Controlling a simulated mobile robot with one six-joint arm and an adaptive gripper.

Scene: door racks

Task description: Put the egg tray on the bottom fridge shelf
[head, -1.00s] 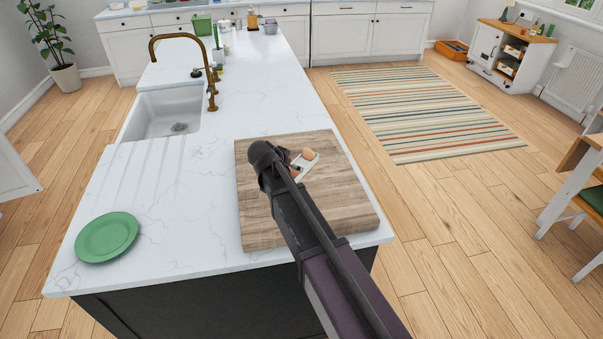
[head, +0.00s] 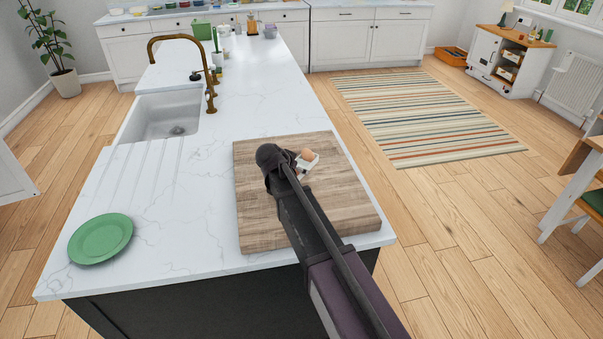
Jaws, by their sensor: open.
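The egg tray (head: 313,163) is a small pale tray with a brown egg (head: 307,154) showing in it. It sits on the wooden board (head: 345,205) near its back right part. My gripper (head: 296,165) is open, low over the board at the tray's near left side. My arm hides part of the tray and most of the fingers, so I cannot tell whether they touch it. No fridge shelf can be made out in this view.
The board lies on a white marble island (head: 165,215). A green plate (head: 101,239) is at its front left, a sink (head: 165,114) with a brass tap (head: 210,75) behind. A striped rug (head: 420,115) and a chair (head: 585,205) are to the right.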

